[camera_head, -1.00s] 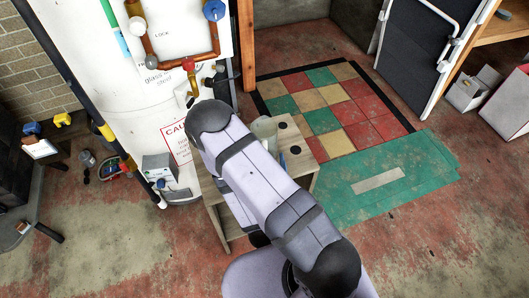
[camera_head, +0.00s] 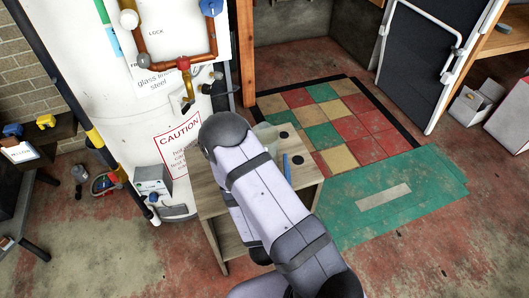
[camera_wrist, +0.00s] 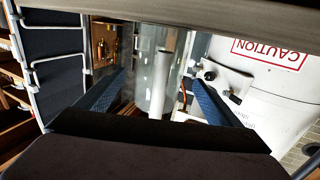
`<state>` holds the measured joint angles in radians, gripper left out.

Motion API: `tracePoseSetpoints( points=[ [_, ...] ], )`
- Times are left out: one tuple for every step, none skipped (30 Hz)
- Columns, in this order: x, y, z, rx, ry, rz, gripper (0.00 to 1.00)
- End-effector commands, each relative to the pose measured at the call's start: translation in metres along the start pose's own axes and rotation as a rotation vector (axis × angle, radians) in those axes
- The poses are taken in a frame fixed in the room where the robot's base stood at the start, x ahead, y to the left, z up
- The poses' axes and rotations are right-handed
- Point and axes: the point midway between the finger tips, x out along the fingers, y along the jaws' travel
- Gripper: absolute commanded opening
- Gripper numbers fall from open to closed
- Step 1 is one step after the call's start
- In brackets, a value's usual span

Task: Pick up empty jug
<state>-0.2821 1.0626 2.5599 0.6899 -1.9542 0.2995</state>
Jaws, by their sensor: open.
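The jug (camera_head: 264,131) looks clear and pale. In the head view it stands on the small wooden table (camera_head: 309,171), mostly hidden behind my arm. In the wrist view a clear glassy body, apparently the jug (camera_wrist: 140,62), shows between and beyond my fingers, with a pale upright tube-like part in the middle. My gripper (camera_wrist: 160,77) is open, with one blue-lined finger on each side of it. I cannot tell whether either finger touches it.
A white tank (camera_head: 130,105) with copper pipes and a caution sign stands close to the table's left. A thin blue strip (camera_head: 287,168) shows on the tabletop beside my arm. A green mat (camera_head: 430,185) lies to the right. Dark round marks are on the tabletop.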

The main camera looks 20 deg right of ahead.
Motion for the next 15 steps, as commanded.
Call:
tracePoseSetpoints(
  points=[
    [0.001, 0.000, 0.000, 0.000, 0.001, 0.001, 0.87],
    [0.001, 0.000, 0.000, 0.000, 0.000, 0.000, 0.87],
    [0.001, 0.000, 0.000, 0.000, 0.000, 0.000, 0.87],
    [0.001, 0.000, 0.000, 0.000, 0.000, 0.000, 0.87],
    [0.002, 0.000, 0.000, 0.000, 0.000, 0.001, 0.87],
    [0.003, 0.001, 0.000, 0.001, 0.001, 0.002, 0.87],
    [0.005, 0.001, 0.000, 0.002, 0.001, 0.002, 0.87],
    [0.006, 0.001, 0.001, 0.002, 0.001, 0.002, 0.87],
    [0.010, 0.001, 0.001, 0.002, 0.001, 0.003, 0.87],
    [0.013, 0.002, 0.001, 0.003, 0.003, 0.004, 0.87],
    [0.015, 0.002, 0.001, 0.003, 0.004, 0.003, 0.87],
    [0.020, 0.002, -0.001, 0.003, 0.003, 0.005, 0.87],
    [0.025, 0.003, -0.003, 0.003, 0.002, 0.005, 0.87],
    [0.029, 0.003, -0.004, 0.002, 0.002, 0.005, 0.87],
    [0.034, 0.003, -0.004, 0.002, 0.003, 0.004, 0.87]
  ],
)
